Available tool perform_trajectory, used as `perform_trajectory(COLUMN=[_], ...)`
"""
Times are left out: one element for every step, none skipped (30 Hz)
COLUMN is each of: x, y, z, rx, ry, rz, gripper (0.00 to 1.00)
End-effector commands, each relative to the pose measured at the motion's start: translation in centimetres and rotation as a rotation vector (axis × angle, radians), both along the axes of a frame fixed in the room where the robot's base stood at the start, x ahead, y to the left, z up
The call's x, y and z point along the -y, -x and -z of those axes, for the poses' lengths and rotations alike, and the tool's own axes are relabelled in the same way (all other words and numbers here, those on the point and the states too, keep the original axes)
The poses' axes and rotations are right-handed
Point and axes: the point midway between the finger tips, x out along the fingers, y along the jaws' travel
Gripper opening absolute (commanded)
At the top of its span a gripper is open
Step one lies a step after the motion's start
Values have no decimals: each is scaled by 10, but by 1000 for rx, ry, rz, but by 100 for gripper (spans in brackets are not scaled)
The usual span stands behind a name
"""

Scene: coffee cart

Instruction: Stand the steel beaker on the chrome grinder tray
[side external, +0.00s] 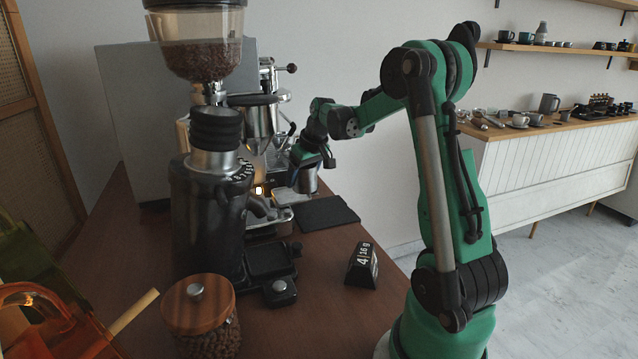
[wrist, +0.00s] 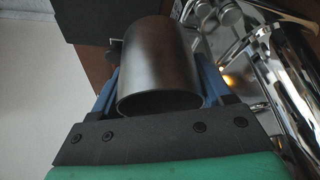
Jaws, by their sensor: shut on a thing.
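The steel beaker (wrist: 158,58) is a plain grey cylinder between the blue fingers of my gripper (wrist: 160,82) in the wrist view. In the side view my gripper (side external: 307,160) is shut on the beaker (side external: 308,182), which hangs roughly upright beside the chrome machinery. A shiny chrome tray (side external: 276,216) lies lower and to the left of the beaker, partly hidden by the black grinder. I cannot tell for sure whether it belongs to the chrome grinder. The beaker's underside and any gap below it are not clear.
A black grinder (side external: 208,215) with a bean hopper stands in front, with a wooden-lidded bean jar (side external: 200,312) nearby. A dark mat (side external: 327,213) lies right of the chrome tray. A small black display (side external: 362,266) sits near the counter edge. Chrome machinery (wrist: 270,75) is close beside the beaker.

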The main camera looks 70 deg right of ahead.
Motion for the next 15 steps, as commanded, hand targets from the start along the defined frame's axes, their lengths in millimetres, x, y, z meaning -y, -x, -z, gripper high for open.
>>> perform_trajectory(x=[5, 7, 10, 12, 13, 15, 16, 17, 17, 18, 19, 20, 21, 21, 21], y=[-12, -17, -24, -29, -32, -36, -39, -40, -42, -43, -45, -49, -51, -50, -50], z=[0, 0, 0, 0, 0, 0, 0, 0, 0, 0, 0, 0, 2, 8, 16], rx=[0, 0, 0, 0, 0, 0, 0, 0, 0, 0, 0, 0, 0, 0, 0], ry=[0, -1, -1, -1, -1, -1, -1, -1, 0, 0, 0, 0, 0, 0, 0], rz=[-2, -1, -1, -1, -1, 0, 0, 1, 1, 1, 1, 0, 0, 1, 1], gripper=[8, 8, 8, 8, 8, 8, 8, 8, 8, 8, 8, 8, 8, 8, 8])
